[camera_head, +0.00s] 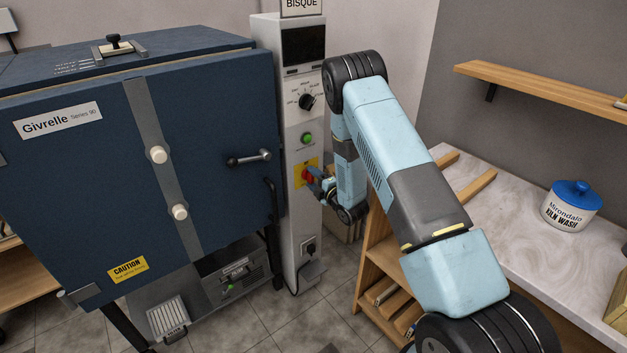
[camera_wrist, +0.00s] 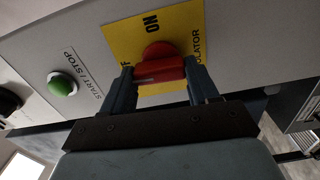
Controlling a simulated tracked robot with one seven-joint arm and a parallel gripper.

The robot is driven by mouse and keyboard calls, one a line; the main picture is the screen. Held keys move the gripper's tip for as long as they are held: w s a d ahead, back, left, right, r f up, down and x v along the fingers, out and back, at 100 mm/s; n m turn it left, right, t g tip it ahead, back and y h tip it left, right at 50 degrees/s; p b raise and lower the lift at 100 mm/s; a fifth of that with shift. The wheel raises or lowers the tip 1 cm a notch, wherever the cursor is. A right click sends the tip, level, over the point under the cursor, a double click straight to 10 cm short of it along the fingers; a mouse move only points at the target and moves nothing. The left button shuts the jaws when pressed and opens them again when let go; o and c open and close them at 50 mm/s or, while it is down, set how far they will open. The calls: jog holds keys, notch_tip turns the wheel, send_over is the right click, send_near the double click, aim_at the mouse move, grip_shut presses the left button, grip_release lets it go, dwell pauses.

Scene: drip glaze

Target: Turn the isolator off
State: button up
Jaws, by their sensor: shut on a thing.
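The isolator is a red rotary handle (camera_wrist: 160,70) on a yellow plate (camera_wrist: 188,22) on the grey-white control column. In the wrist view, "ON" shows above the handle, and part of another word, ending in F, shows left of it. "ISOLATOR" is partly covered at the right. My gripper (camera_wrist: 159,78) has one finger at each side of the handle and is shut on it. In the head view the plate (camera_head: 298,176) shows low on the column, with my gripper (camera_head: 316,181) reaching it from the right. The handle's exact pointing is hard to tell.
A green start/stop button (camera_head: 307,139) and a black selector knob (camera_head: 306,101) sit above the isolator. The blue kiln (camera_head: 215,130) with its door handle stands close on the left. A shelf bench (camera_head: 510,200) with a lidded jar (camera_head: 571,208) is on the right.

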jog(key=shift+s+a+f+n, duration=0.15)
jog(key=shift+s+f+n, duration=0.15)
jog(key=shift+n, duration=0.2)
jog(key=o, duration=1.1)
jog(key=shift+w+r, duration=0.1)
jog(key=shift+w, duration=0.05)
jog(key=shift+c, duration=0.2)
jog(key=shift+r, duration=0.1)
jog(key=shift+w+r, duration=0.1)
jog(key=shift+r, duration=0.45)
jog(key=r, duration=0.2)
jog(key=shift+s+r, duration=0.2)
jog(key=shift+r, duration=0.1)
jog(key=s+d+r, duration=0.3)
jog(key=s+r, duration=0.6)
jog(key=s, duration=0.4)
jog(key=shift+s, duration=0.2)
